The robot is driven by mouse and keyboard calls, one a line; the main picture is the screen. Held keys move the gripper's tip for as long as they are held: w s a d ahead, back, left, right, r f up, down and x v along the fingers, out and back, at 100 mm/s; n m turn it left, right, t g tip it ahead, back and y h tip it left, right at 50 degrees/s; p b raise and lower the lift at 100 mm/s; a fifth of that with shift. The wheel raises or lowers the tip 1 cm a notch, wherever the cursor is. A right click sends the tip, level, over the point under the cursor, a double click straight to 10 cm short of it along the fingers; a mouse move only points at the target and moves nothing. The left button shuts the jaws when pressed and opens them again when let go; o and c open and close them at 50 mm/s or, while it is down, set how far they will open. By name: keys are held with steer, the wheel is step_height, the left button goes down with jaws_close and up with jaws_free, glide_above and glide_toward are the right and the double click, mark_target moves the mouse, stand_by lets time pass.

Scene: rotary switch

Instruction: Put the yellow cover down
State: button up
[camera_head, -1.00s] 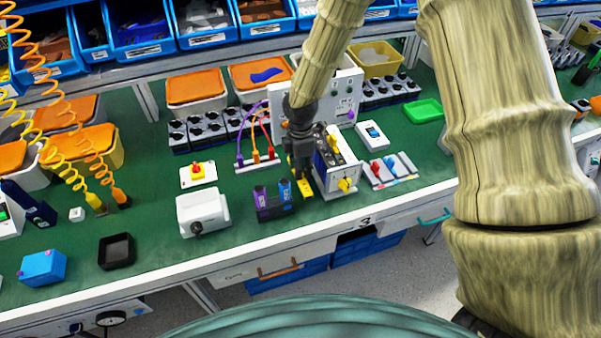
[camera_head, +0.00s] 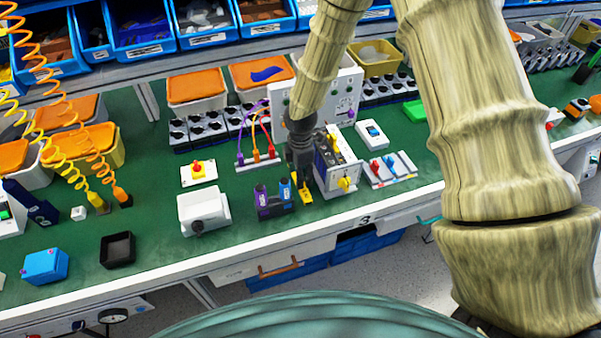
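A small yellow piece (camera_head: 306,194), which looks like the yellow cover, is at the tips of my gripper (camera_head: 301,184), near the front of the green bench top. My dark gripper points down, just left of a white-faced switch unit (camera_head: 347,174) with yellow knobs. The gripper body hides part of the yellow piece and part of the unit. The fingers are too small and dark to show whether they are open, or shut on the piece.
A dark holder (camera_head: 273,207) with purple and blue parts stands close to the left of my gripper. A grey-white box (camera_head: 204,211) is further left. A white panel with red and blue switches (camera_head: 389,168) is to the right.

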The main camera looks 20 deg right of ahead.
step_height(320, 180, up, 12)
steer(key=b, duration=0.3)
stand_by(0.7)
